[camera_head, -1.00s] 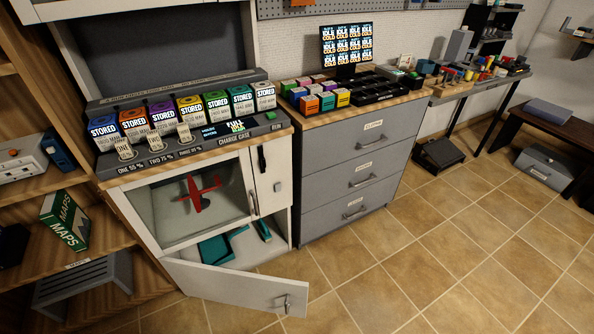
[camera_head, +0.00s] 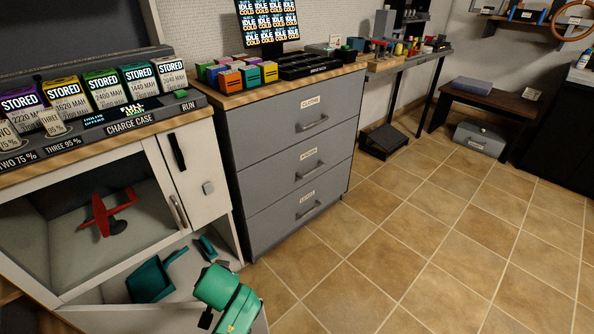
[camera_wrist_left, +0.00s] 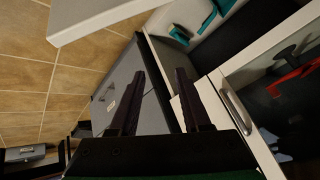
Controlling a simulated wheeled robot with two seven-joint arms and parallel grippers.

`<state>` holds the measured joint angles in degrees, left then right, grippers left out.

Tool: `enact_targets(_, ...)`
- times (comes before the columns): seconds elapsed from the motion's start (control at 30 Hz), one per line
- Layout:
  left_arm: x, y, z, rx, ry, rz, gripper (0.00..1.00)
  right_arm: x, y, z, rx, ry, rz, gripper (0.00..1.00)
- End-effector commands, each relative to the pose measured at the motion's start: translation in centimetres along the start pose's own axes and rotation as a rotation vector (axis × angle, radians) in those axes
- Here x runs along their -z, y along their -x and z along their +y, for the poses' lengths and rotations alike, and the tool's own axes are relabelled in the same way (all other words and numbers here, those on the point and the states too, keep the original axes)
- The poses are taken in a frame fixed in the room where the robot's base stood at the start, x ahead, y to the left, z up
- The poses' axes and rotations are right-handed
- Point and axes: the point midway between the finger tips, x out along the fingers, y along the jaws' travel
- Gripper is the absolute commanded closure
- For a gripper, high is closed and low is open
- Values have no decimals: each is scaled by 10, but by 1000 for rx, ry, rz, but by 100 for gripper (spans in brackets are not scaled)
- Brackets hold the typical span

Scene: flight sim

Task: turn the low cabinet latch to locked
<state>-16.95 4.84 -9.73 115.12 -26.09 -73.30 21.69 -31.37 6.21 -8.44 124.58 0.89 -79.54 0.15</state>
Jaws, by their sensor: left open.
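The low cabinet door (camera_head: 262,322) is white and swung open at the bottom of the head view, mostly behind my green left arm (camera_head: 228,292). Its latch is hidden there. A white panel edge, apparently this door, shows at top left in the wrist view (camera_wrist_left: 95,18). The open low compartment (camera_head: 205,272) holds a teal dustpan (camera_head: 150,280) and a small teal item (camera_head: 206,246). My left gripper (camera_wrist_left: 159,72) is open and empty, its two dark fingers apart beside the cabinet front. My right gripper is out of view.
Above is a glazed door with a handle (camera_head: 179,212) and a red model plane (camera_head: 108,214) behind it. A grey drawer unit (camera_head: 300,150) stands to the right.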

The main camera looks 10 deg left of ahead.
Motion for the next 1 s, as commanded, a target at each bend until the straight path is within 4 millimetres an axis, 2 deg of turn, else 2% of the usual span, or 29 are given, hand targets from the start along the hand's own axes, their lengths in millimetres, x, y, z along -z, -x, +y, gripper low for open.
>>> enact_targets(0.07, 30, 3, -11, 84, 75, 86, 52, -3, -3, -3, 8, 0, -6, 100)
enact_targets(0.17, 74, 18, -30, 205, 190, 222, 52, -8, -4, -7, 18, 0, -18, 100)
enact_targets(0.27, 122, 47, -50, 329, 331, 405, 52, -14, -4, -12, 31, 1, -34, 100)
enact_targets(0.3, 140, 63, -57, 375, 392, 488, 52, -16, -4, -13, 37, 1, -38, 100)
enact_targets(0.4, 178, 106, -72, 469, 529, 696, 52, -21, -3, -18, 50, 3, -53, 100)
enact_targets(0.5, 197, 135, -78, 512, 602, 819, 52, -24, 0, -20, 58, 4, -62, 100)
enact_targets(0.53, 199, 138, -80, 517, 610, 833, 52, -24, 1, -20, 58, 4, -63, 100)
enact_targets(0.67, 209, 132, -90, 521, 612, 840, 52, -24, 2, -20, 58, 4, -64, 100)
enact_targets(1.0, 254, 81, -147, 522, 609, 837, 52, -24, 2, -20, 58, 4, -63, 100)
